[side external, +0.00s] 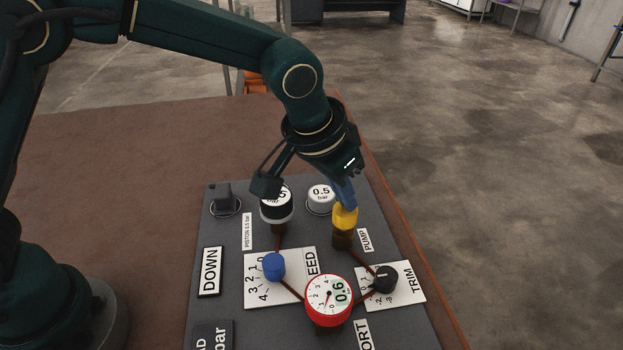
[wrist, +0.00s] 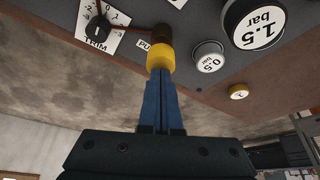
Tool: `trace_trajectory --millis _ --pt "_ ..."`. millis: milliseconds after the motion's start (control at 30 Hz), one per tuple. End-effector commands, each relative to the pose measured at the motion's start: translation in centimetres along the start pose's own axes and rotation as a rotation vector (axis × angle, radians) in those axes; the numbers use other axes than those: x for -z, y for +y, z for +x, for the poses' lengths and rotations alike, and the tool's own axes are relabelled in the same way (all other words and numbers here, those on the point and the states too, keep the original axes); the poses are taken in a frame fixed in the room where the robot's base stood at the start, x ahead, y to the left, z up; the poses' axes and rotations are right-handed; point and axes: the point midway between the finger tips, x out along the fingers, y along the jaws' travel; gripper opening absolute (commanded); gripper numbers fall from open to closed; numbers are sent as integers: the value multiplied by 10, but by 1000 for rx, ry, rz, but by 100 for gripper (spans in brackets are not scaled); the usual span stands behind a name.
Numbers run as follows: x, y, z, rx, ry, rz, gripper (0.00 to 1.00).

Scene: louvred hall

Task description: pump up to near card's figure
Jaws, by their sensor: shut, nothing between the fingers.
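The yellow-topped pump plunger (side external: 345,217) stands on its brown base beside the PUMP label (side external: 365,240). My gripper (side external: 347,203) is shut, its blue fingers empty, with the tips at the top of the yellow cap. In the wrist view the fingertips (wrist: 161,74) meet the yellow cap (wrist: 160,58); I cannot tell if they press on it. The red-rimmed gauge (side external: 329,299) has a needle dial and a readout that looks like 0.6. A card reads DOWN (side external: 209,272).
A black-and-white 1.5 bar weight (wrist: 255,22) sits on the piston. A 0.5 bar weight (side external: 320,195) stands between it and the pump. A blue BLEED knob (side external: 274,266) and a black TRIM knob (side external: 384,279) flank the gauge. The brown table is clear at left.

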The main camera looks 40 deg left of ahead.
Motion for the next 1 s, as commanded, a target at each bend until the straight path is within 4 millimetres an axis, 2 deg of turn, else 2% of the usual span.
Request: trace_trajectory --millis 333,800,1000 --pt "1 0 -3 1 -2 0 0" --pt "22 0 -49 -1 2 -1 0" --pt "23 0 -56 0 -1 0 0"
